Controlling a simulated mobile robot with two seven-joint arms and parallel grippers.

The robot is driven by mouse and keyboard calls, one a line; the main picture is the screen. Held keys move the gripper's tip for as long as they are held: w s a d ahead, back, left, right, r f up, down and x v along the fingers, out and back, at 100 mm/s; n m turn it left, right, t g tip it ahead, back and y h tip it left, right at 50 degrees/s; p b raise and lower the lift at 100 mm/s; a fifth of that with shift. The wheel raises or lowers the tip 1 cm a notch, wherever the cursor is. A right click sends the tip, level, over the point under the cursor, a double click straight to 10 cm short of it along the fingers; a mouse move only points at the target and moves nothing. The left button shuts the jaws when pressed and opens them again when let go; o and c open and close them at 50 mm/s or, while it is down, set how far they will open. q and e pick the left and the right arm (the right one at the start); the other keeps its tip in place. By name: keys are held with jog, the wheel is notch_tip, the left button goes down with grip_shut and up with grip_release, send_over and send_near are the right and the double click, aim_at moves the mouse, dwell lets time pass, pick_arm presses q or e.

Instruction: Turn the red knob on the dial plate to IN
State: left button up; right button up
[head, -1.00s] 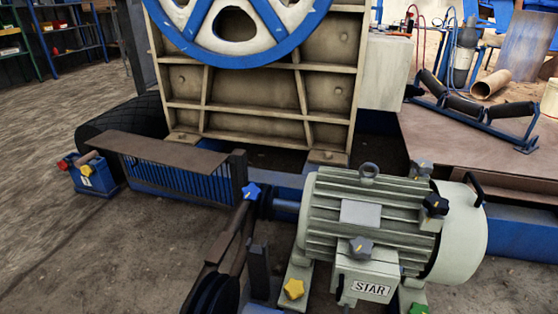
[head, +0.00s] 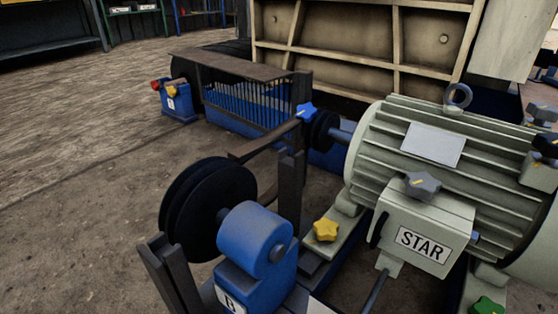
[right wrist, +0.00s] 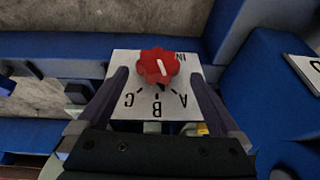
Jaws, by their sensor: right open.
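In the right wrist view the red knob (right wrist: 158,66) sits on a white dial plate (right wrist: 118,66). The plate bears the letters C, B and A along its lower part and IN at upper right, inverted in this view. A short white line on the knob runs nearly up and down; I cannot tell which end is its pointer. My right gripper (right wrist: 160,78) is open, its dark fingers on either side of the knob and apart from it.
Blue structure (right wrist: 275,85) stands right of the plate. In the head view, the grey STAR motor (head: 420,150) has several star knobs. A blue roller (head: 250,240) and dark pulley (head: 205,205) stand in front. Open floor (head: 70,220) lies at left.

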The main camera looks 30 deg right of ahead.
jog(key=b+x, duration=0.2)
jog(key=x, duration=0.1)
jog(key=shift+d+f, duration=0.25)
jog(key=shift+f, duration=0.1)
pick_arm(q)
notch_tip(320, 180, down, 3)
jog(key=shift+s+d+f, duration=0.1)
pick_arm(e)
jog(key=shift+s, duration=0.1)
jog(key=shift+c, duration=1.4)
jog(key=c, duration=1)
pick_arm(q)
jog(key=shift+s+f, duration=0.1)
jog(key=shift+f, duration=0.1)
pick_arm(e)
jog(key=shift+g, duration=0.3)
